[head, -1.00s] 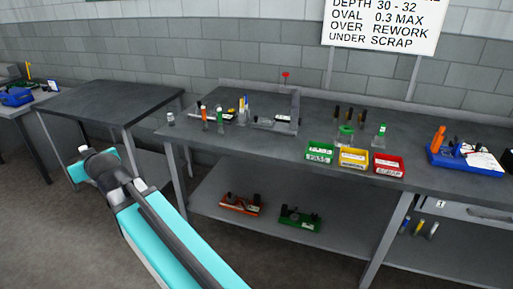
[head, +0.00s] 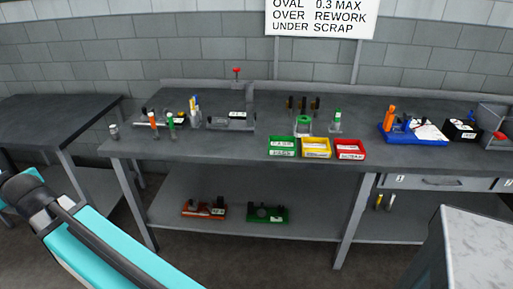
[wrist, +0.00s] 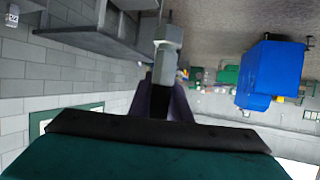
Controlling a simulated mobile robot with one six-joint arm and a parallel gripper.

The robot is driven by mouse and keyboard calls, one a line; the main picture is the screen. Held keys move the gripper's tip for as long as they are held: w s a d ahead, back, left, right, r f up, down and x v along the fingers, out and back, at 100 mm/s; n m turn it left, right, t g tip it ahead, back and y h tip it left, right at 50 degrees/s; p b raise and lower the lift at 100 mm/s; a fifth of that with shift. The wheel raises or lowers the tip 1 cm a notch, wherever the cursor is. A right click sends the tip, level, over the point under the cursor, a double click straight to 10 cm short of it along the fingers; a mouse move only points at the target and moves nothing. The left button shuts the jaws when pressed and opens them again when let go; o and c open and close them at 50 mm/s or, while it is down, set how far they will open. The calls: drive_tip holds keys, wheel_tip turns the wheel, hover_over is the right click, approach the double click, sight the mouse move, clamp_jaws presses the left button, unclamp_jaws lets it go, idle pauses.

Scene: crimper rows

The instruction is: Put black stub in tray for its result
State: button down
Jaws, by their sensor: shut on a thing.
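In the head view, a green tray (head: 283,154), a yellow tray (head: 316,154) and a red tray (head: 350,155) stand in a row at the bench's front edge, with labels too small to read surely. In the wrist view, my gripper (wrist: 168,78) is shut on a light grey, block-ended piece (wrist: 168,38) that points away from the palm. I cannot tell whether this is the black stub; no black part of it shows. My gripper is outside the head view, where only my arm shows at lower left. Several dark upright pieces (head: 302,104) stand behind the trays.
The long grey bench (head: 220,150) carries a fixture with a red knob (head: 237,71), upright coloured tools at left, and a blue tray (head: 412,135) at right. A grey cabinet (head: 480,245) stands close at lower right. A wall sign (head: 322,17) reads over rework, under scrap.

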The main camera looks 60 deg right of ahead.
drive_tip(key=shift+d, duration=0.1)
drive_tip(key=s+d+f+m+g+h+b, duration=0.1)
drive_tip(key=s+d+f+m+h, duration=0.15)
drive_tip(key=d, duration=0.95)
drive_tip(key=s+d+f+m+h+b, duration=0.1)
drive_tip(key=s+d+m+h+b, duration=0.2)
drive_tip(key=d, duration=0.9)
drive_tip(key=s+d+f+m+g+h, duration=0.1)
drive_tip(key=s+d+m+g+h, duration=0.15)
drive_tip(key=s+d, duration=0.65)
drive_tip(key=s+d+f+m+g+h, duration=0.2)
drive_tip(key=s+d+m+h, duration=0.15)
drive_tip(key=d, duration=0.85)
drive_tip(key=s+d+m+g+b, duration=0.1)
drive_tip(key=s+d+m+g, duration=0.2)
drive_tip(key=s+d, duration=0.4)
drive_tip(key=s+d+m+g+h+b, duration=0.1)
drive_tip(key=s+d+g, duration=0.4)
drive_tip(key=s, duration=1.3)
drive_tip(key=s+d+m+g+b, duration=0.2)
drive_tip(key=s+d+m+g, duration=0.2)
drive_tip(key=s+d, duration=0.5)
drive_tip(key=s+m, duration=0.2)
drive_tip(key=s, duration=0.2)
drive_tip(key=shift+f+h+b, duration=0.2)
drive_tip(key=shift+h+b, duration=0.15)
drive_tip(key=shift+d+r+p, duration=0.1)
drive_tip(key=shift+p, duration=0.3)
